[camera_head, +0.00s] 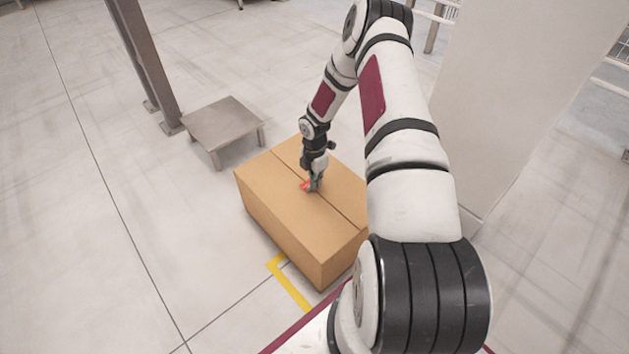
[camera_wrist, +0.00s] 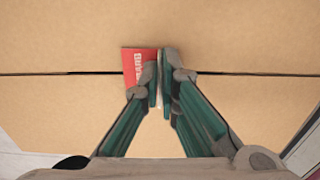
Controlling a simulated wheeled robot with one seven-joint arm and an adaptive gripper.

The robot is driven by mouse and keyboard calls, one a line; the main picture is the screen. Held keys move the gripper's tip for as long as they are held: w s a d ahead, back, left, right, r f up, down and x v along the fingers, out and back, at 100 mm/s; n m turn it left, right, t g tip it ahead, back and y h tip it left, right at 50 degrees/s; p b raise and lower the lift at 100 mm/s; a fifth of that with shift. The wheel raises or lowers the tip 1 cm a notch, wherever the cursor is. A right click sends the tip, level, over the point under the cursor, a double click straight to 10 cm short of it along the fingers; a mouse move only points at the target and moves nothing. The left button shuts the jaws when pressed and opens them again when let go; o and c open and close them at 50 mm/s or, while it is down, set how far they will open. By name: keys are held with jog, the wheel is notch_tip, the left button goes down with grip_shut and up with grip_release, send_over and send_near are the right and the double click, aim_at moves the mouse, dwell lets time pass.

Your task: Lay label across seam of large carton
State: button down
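The large carton (camera_head: 285,215) is a brown closed box on the floor, with a dark seam (camera_wrist: 90,73) running across its top. A small red label (camera_wrist: 138,62) with white print lies across the seam line in the wrist view, its right part hidden behind my fingers. It also shows as a red patch (camera_head: 305,185) beside the fingertips in the head view. My gripper (camera_wrist: 161,78) points down at the carton top, its fingers almost together with a thin pale strip between them, seemingly the label's edge. I cannot tell whether the label touches the cardboard all over.
A low grey metal platform (camera_head: 224,122) stands behind the carton to the left, near a grey post (camera_head: 146,65). A yellow floor mark (camera_head: 290,285) lies at the carton's front left. A pale pillar (camera_head: 510,100) stands on the right. The left floor is clear.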

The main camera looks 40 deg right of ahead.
jog(key=shift+f, duration=0.15)
dwell(0.5)
jog(key=c, duration=1.7)
grip_release()
jog(key=o, duration=0.7)
notch_tip(320, 180, up, 8)
jog(key=p, duration=0.5)
jog(key=shift+p, duration=0.4)
